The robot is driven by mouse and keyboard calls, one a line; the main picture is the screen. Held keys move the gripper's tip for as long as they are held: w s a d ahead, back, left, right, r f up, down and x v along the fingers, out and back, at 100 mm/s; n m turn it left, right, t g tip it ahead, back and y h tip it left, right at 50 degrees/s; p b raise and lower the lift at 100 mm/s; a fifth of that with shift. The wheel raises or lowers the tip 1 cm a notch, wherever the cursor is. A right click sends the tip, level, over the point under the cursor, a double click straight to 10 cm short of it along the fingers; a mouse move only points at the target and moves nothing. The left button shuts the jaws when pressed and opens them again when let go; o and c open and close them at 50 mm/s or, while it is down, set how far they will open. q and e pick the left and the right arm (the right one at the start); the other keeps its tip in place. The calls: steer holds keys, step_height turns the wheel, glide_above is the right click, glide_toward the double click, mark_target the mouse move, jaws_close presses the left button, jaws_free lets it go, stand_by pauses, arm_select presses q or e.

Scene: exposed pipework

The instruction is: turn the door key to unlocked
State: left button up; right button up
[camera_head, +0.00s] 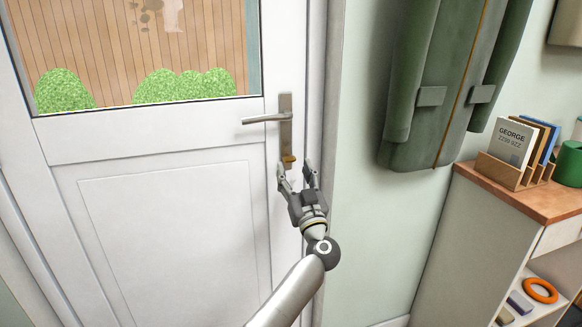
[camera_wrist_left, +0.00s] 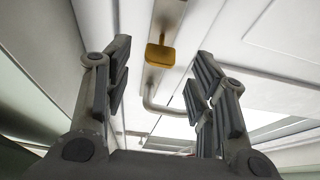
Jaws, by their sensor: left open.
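The white door (camera_head: 165,210) has a metal lock plate (camera_head: 286,118) with a lever handle (camera_head: 262,119) pointing left. A small brass-coloured key (camera_head: 289,159) sits in the lock below the handle. In the left wrist view the key (camera_wrist_left: 160,54) shows its flat yellow bow, between and beyond the fingers. My left gripper (camera_head: 296,168) is open, just below the key in the head view, with its fingertips around the key's level. It appears empty; I cannot tell whether a finger touches the key. My right gripper is not in view.
A green coat (camera_head: 445,80) hangs on the wall right of the door. A cabinet (camera_head: 535,195) at the right holds a card rack (camera_head: 515,170) and a green mug (camera_head: 569,163). An orange ring (camera_head: 540,291) lies on its shelf. The wall between door and cabinet is clear below the coat.

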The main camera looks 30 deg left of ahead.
mark_target(291, 160)
arm_select(q)
steer(key=shift+x, duration=1.9)
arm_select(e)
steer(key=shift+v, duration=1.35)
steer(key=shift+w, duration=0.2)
arm_select(q)
steer(key=c, duration=1)
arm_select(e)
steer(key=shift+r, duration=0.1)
